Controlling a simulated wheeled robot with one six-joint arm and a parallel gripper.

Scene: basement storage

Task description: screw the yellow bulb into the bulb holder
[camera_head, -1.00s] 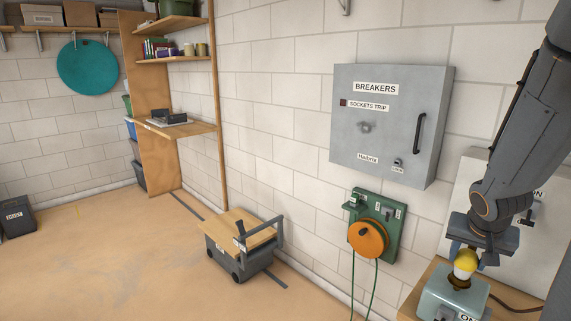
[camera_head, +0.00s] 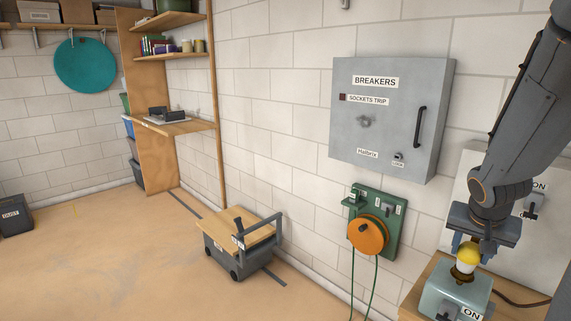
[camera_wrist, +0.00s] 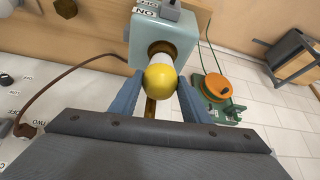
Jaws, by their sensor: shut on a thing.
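The yellow bulb (camera_head: 468,254) has a yellow top and a white lower part, and it stands upright at the mouth of the bulb holder (camera_head: 452,290), a pale green box with a dark socket. In the wrist view the bulb (camera_wrist: 160,78) lies between my two blue-grey fingers, and its white part meets the socket of the holder (camera_wrist: 143,38). My gripper (camera_head: 468,247) is shut on the bulb from above and also shows in the wrist view (camera_wrist: 160,92). The bulb's thread is hidden, so I cannot tell how deep it sits.
The holder stands on a wooden bench (camera_head: 415,297) with a brown cable (camera_head: 520,301) beside it. Close by on the wall are a green panel with an orange reel (camera_head: 368,235), a grey breaker box (camera_head: 388,120) and a pale switch panel (camera_head: 455,195). Open floor lies left.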

